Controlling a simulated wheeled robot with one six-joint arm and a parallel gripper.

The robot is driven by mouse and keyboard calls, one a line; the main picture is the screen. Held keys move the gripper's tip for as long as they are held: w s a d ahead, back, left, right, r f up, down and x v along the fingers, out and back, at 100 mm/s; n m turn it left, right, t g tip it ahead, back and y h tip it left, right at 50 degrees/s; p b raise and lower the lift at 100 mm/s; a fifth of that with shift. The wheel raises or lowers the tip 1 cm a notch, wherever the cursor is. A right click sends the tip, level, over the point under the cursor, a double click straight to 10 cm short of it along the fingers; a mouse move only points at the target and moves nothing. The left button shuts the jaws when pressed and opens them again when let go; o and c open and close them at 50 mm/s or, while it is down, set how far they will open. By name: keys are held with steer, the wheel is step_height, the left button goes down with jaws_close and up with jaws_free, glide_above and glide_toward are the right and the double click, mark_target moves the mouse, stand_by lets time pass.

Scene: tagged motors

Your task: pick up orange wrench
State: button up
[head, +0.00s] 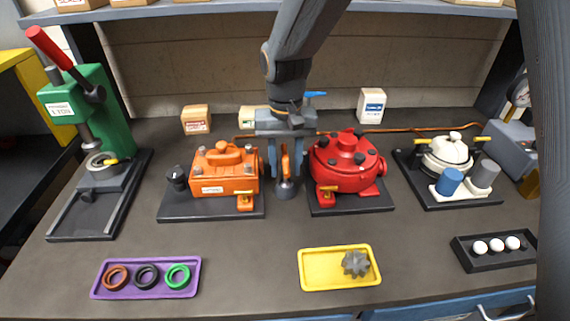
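A narrow upright orange piece (285,161), likely the orange wrench, shows between the fingers of my gripper in the head view. Below it is a small grey knob-like base (286,188), between the orange pump and the red housing. My gripper (286,172) points down from above, one finger on each side of the orange piece. The fingers look apart, with a gap beside it. The gripper covers part of the piece, so its full shape and any contact are hidden.
An orange pump (224,170) stands close on the left and a red housing (347,163) close on the right. A green press (92,115) is far left, a white pot (447,152) right. Purple (150,292) and yellow (318,283) trays lie in front. The middle front is clear.

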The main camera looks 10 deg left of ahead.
steer(key=shift+f, duration=1.1)
jaws_close()
step_height(320, 180, up, 10)
steer(key=shift+b, duration=1.1)
steer(key=c, duration=0.7)
jaws_free()
jaws_close()
